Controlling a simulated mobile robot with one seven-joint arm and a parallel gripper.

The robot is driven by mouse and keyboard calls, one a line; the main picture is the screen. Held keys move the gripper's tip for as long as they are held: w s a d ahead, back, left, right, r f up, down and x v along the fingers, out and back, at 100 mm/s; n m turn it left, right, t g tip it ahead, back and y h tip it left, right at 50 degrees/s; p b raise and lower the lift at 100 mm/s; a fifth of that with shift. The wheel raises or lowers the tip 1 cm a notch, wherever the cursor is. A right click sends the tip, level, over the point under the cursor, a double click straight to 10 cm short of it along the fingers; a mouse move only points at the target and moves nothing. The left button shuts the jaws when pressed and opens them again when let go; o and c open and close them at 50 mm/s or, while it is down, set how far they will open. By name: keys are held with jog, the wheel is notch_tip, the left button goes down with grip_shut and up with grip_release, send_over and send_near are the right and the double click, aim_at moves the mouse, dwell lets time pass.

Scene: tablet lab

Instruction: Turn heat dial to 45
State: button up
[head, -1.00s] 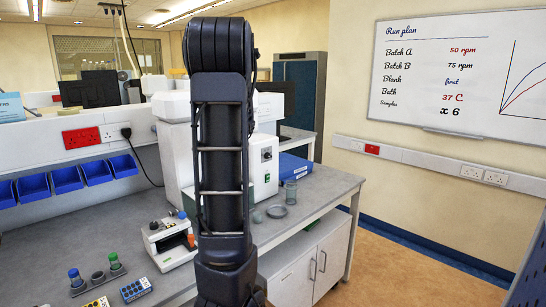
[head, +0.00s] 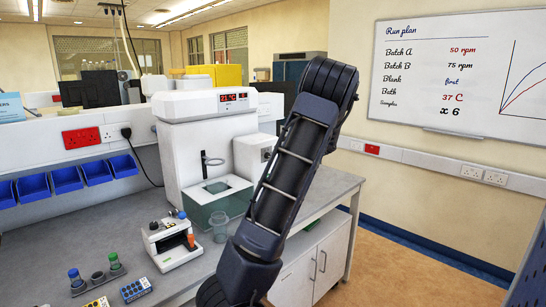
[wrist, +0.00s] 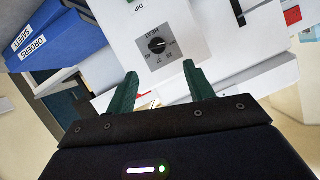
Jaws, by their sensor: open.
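The heat dial (wrist: 156,45) is a round black knob on a grey square plate marked HEAT, on a white housing. It shows in the wrist view, turned nearly upside down. Numbers ring the knob, but I cannot surely tell which one its pointer faces. My gripper (wrist: 160,70) is open, its two green fingers apart below the dial in the picture. They do not appear to touch the knob, and nothing is between them. In the head view the dial's white housing (head: 250,152) is partly hidden by my arm, and my gripper is out of sight.
The white bath unit (head: 198,140) has a red-digit display (head: 234,97) and a clear tank (head: 221,197). A glass jar (head: 219,229) and a small white instrument (head: 170,242) stand in front on the bench. Blue binders (wrist: 52,45) lie near the dial housing.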

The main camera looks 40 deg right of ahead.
aim_at(268, 156)
jog(key=d+x, duration=0.1)
jog(key=x, duration=0.9)
jog(key=shift+w+a, duration=0.2)
jog(key=shift+f, duration=0.1)
jog(key=c, duration=1)
